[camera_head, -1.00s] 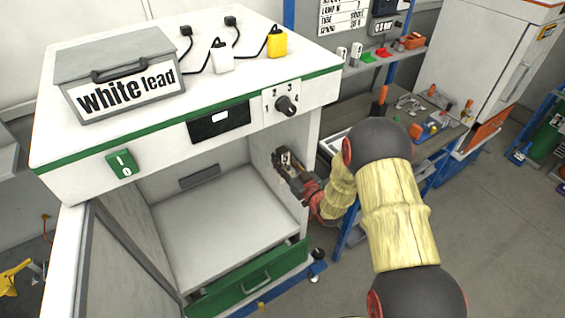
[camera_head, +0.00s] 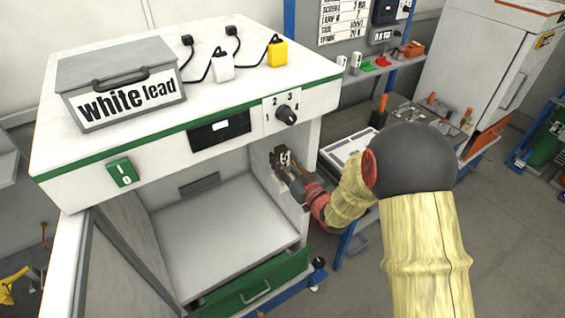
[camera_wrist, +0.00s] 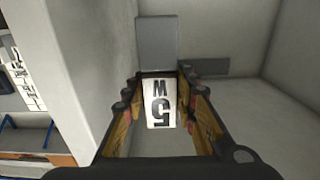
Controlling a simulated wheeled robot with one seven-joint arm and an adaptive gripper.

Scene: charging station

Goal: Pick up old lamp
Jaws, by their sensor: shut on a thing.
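The lamp is a small pale block marked "5 W" (camera_wrist: 160,104), seen in the wrist view between my fingers. My gripper (camera_wrist: 160,98) is shut on it, with one finger on each side. In the head view, my gripper (camera_head: 283,158) is just inside the right side of the open white cabinet, by its right wall. The lamp (camera_head: 285,156) shows only as a small light patch between the fingers there. I cannot tell whether the lamp touches the wall or a socket.
A "white lead" box (camera_head: 118,80) and plugged adapters stand on top. A workbench (camera_head: 345,150) stands to the right. The compartment floor (camera_head: 215,230) is clear.

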